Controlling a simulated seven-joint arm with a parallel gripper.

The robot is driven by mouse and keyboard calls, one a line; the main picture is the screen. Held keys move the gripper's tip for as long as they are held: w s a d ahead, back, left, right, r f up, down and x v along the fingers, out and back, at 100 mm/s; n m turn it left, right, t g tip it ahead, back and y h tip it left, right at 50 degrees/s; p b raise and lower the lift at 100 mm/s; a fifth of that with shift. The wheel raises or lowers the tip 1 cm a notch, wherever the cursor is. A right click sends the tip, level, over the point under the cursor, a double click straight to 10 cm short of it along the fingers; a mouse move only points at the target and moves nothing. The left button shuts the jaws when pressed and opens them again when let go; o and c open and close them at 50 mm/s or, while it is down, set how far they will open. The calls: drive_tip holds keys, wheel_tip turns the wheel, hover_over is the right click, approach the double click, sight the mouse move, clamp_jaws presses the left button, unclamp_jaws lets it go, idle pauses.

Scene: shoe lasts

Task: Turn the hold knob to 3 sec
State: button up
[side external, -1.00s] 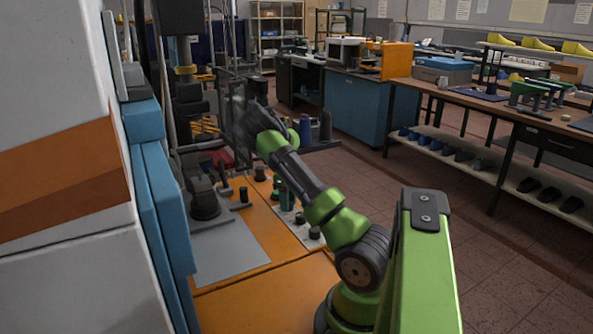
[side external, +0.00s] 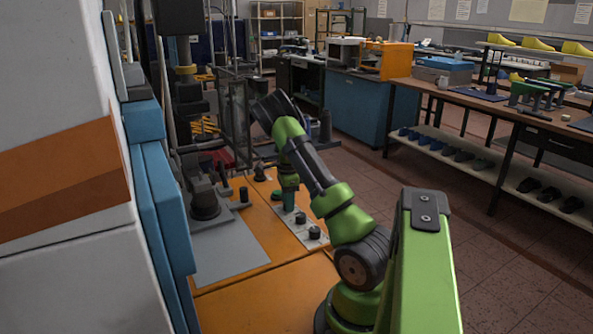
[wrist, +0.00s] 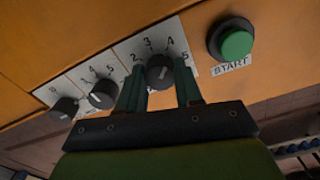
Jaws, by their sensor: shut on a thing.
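My gripper (wrist: 161,91) is at the rightmost of three black dial knobs, its dark green fingers on either side of that knob (wrist: 160,70) and shut on it. The numbers 2, 3, 4 and 5 show around this knob. A pale pointer mark shows on its face, but I cannot tell exactly which number it meets. No name for the knob is readable, so I cannot tell which one is the hold knob. In the side view my gripper (side external: 289,204) reaches down to the control plate (side external: 310,243), and its fingers are small there.
A middle knob (wrist: 102,94) and a left knob (wrist: 65,108) stand in a row beside the held one. A green START button (wrist: 237,44) is close on the right. In the side view, a black-handled machine part (side external: 205,203) stands left of the plate on the orange bench (side external: 240,297).

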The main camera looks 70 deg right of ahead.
drive_tip(key=n, duration=0.4)
drive_tip(key=shift+n, duration=2.2)
drive_tip(key=o, duration=1)
drive_tip(key=shift+o, duration=0.2)
drive_tip(key=shift+r, duration=0.15)
wheel_tip(320, 180, up, 17)
